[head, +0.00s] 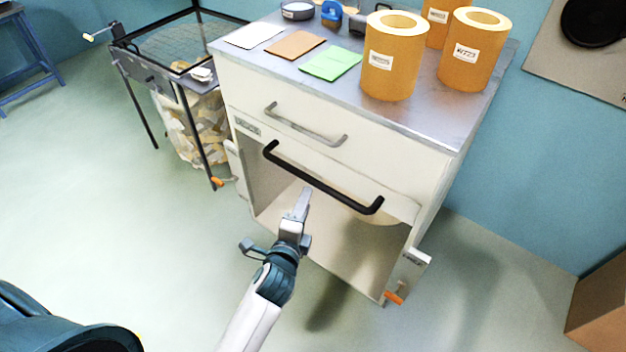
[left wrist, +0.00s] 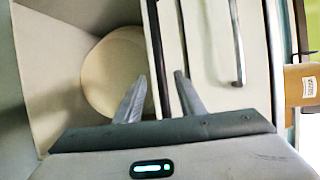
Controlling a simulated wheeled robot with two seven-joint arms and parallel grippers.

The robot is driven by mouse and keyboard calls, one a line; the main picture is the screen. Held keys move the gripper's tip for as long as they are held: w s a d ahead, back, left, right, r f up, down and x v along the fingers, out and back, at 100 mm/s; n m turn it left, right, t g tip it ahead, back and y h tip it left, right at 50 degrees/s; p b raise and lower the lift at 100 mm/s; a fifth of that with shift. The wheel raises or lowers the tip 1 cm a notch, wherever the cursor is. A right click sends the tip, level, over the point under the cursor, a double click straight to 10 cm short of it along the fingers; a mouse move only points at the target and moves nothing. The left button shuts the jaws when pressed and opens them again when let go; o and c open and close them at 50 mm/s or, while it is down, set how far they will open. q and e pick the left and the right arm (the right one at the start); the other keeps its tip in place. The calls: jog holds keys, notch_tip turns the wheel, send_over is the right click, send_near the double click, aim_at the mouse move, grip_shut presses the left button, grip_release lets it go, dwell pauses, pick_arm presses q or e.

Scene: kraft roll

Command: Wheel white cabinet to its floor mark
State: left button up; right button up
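The white cabinet (head: 335,155) stands upright against the blue wall, with a silver drawer handle (head: 305,128) and a black push bar (head: 320,187) on its front. Below the bar is an open compartment; a pale round thing (left wrist: 112,72) inside shows in the left wrist view. My left gripper (head: 304,192) is at the middle of the black bar. In the left wrist view its fingers (left wrist: 160,85) are apart and the bar (left wrist: 157,55) runs between them; contact is not clear. Orange levers (head: 394,298) sit low at the cabinet's sides. No floor mark is visible. My right gripper is out of view.
Kraft rolls (head: 393,58), coloured cards (head: 330,63) and small items stand on the cabinet top. A black-framed cart with a bag of scraps (head: 190,125) is close on the left. A cardboard box (head: 600,310) is at the lower right. Floor in front is clear.

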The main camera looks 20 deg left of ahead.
aim_at(312, 184)
pick_arm(q)
jog(key=w, duration=0.2)
jog(key=w+f, duration=0.1)
jog(key=w, duration=0.5)
jog(key=shift+w+a+f, duration=0.15)
jog(key=shift+a+f, duration=0.05)
jog(key=shift+f, duration=0.05)
jog(key=shift+w+f, duration=0.15)
jog(key=shift+w, duration=0.4)
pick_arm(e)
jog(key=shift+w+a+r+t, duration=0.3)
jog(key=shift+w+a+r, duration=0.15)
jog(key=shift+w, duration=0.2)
pick_arm(q)
grip_shut()
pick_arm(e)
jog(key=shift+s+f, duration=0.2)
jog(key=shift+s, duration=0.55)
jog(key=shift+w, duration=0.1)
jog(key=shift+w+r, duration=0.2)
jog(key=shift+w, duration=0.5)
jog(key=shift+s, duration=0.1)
